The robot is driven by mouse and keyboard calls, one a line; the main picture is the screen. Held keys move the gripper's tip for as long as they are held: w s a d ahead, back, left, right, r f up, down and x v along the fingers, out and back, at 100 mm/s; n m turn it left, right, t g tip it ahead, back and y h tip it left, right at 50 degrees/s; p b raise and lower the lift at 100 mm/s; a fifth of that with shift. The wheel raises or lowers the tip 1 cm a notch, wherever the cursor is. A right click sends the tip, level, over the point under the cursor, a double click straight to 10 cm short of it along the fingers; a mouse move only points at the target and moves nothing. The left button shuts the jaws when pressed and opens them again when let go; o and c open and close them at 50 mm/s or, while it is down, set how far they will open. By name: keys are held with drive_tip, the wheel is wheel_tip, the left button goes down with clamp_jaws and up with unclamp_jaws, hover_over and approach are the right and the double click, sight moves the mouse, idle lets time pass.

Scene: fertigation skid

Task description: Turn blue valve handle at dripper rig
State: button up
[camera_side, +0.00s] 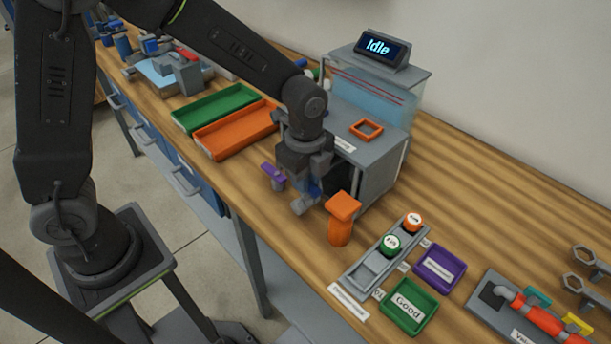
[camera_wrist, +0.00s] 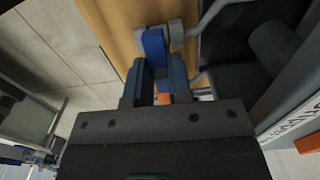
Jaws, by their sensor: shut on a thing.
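The blue valve handle (camera_wrist: 154,45) shows in the wrist view beside a grey fitting, with its near part between my fingers. My gripper (camera_wrist: 158,74) is shut on it, one finger on each side. In the side view my gripper (camera_side: 301,183) points down at the front of the grey dripper rig (camera_side: 376,165). There the blue handle (camera_side: 314,189) shows only as a small patch, mostly hidden by my gripper. The rig's display (camera_side: 382,48) reads "Idle".
A purple handle (camera_side: 273,172) is just left of my gripper and an orange-topped post (camera_side: 342,207) just right. Green (camera_side: 215,106) and orange (camera_side: 237,130) trays lie behind left. A grey rack (camera_side: 367,270) with capped bottles stands front right.

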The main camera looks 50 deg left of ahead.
clamp_jaws()
drive_tip(key=shift+n, duration=0.3)
drive_tip(key=n, duration=0.3)
drive_tip(key=shift+n, duration=0.3)
drive_tip(key=n, duration=0.4)
drive_tip(key=shift+n, duration=0.3)
drive_tip(key=n, duration=0.4)
drive_tip(key=shift+n, duration=2.5)
